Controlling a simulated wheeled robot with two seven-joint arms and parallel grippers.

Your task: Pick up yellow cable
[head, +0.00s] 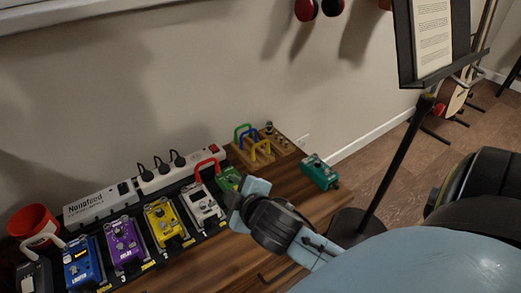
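The yellow cable (261,150) is a small arch standing on a wooden board (284,151) at the back of the table. A blue cable (248,138) and a green cable (240,129) stand just behind and left of it. My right gripper (234,199) is in front of the board, lower in the picture, beside the white pedal and the green pedal. It appears apart from the yellow cable. Its fingers are seen from behind and partly hidden, so I cannot tell their opening. My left gripper is out of view.
A row of pedals, blue (80,262), purple (124,243), yellow (164,223) and white (203,208), fills the left. A red cable (207,164) arches near the green pedal (229,178). A teal pedal (319,172) sits right. A music stand (392,150) stands beyond.

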